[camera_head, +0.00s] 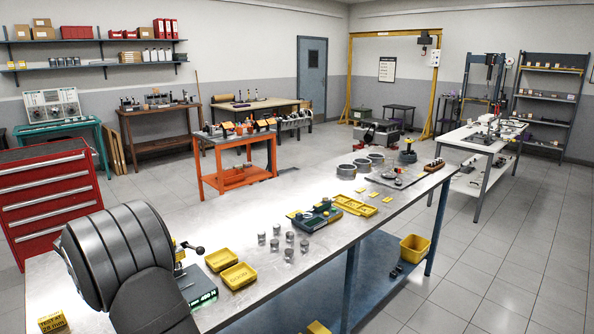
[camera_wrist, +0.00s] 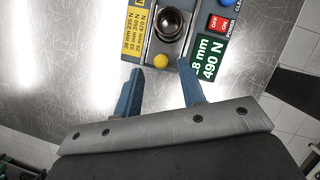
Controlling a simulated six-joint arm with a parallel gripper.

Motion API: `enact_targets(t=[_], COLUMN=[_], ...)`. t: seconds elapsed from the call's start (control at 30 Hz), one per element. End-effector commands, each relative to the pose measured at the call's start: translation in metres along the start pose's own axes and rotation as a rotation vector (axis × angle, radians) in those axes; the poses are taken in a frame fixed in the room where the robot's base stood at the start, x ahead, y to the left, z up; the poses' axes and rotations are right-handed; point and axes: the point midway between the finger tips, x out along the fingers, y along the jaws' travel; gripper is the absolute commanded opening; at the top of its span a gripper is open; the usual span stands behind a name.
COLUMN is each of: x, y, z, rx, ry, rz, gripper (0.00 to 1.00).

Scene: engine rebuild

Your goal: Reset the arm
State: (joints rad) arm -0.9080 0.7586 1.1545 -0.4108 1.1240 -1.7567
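My gripper (camera_wrist: 160,67) shows in the wrist view with two blue fingers spread apart and nothing between them. Its fingertips are close to the near edge of a grey-blue tester (camera_wrist: 145,60) in the picture. In the head view my large dark arm link covers the lower left and hides the gripper. Part of the tester (camera_head: 200,288) shows just right of the arm.
On the long metal bench (camera_head: 330,262), two yellow trays (camera_head: 238,275) sit right of the tester. Several small metal cylinders (camera_head: 289,254), a dark green device (camera_head: 315,216) and a yellow divided tray (camera_head: 354,206) lie farther along. A red tool cabinet (camera_head: 50,197) stands left.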

Motion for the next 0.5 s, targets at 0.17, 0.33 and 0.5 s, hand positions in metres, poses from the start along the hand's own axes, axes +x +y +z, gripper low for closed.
enact_targets(t=[0.17,0.33,0.5], x=[0.017,0.021,0.021], y=[0.0,0.0,0.0], z=[0.0,0.001,0.001], rx=[0.0,0.0,0.0], ry=[0.0,0.0,0.0], rz=[0.0,0.001,0.001], gripper=[0.37,0.37,0.37])
